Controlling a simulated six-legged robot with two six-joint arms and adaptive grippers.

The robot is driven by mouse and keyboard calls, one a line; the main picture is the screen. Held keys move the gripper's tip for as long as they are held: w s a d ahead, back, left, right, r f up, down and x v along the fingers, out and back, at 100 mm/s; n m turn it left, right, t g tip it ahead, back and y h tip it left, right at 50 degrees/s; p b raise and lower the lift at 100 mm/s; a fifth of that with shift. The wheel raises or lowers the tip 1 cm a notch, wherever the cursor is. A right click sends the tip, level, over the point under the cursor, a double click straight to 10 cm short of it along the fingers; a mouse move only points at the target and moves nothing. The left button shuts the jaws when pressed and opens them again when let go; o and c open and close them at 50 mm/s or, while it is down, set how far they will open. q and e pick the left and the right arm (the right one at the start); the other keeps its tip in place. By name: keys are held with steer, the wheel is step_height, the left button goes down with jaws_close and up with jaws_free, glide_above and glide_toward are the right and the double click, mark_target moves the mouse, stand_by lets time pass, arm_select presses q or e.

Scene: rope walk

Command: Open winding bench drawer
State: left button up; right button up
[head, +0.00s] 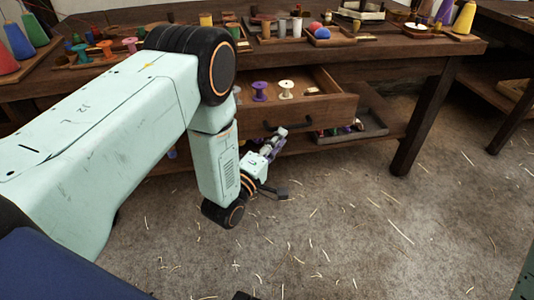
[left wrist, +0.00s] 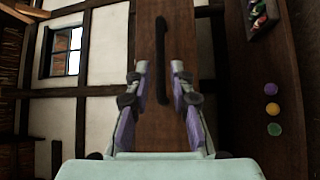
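The winding bench (head: 430,52) has a wooden drawer (head: 335,110) that stands pulled out, with a purple spool (head: 260,91) and a white spool (head: 286,89) inside. A dark bar handle (head: 303,126) is on the drawer's front. My left gripper (head: 273,146) is just in front of that front, near the handle's left end. In the left wrist view my left gripper (left wrist: 160,70) has its fingers apart, and the handle (left wrist: 162,45) shows between and beyond them. I cannot tell whether any finger touches it. My right gripper is not in view.
A lower shelf (head: 378,105) with a tray of small items runs below the drawer. A bench leg (head: 424,125) stands at right. The straw-strewn floor (head: 350,220) in front is clear.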

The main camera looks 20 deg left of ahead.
arm_select(q)
steer(key=v, duration=0.6)
stand_by(0.4)
steer(key=s+a+f+m+g+y+p, duration=0.1)
steer(key=s+f+m+g+y+p, duration=0.15)
steer(key=s+f+m+g, duration=1)
steer(key=s+a+r+m+g+y+p, duration=0.1)
steer(key=s+g+p, duration=0.3)
steer(key=s, duration=1.7)
steer(key=shift+s+a+r+g, duration=0.15)
steer(key=shift+s+r+g, duration=0.2)
steer(key=shift+g, duration=0.9)
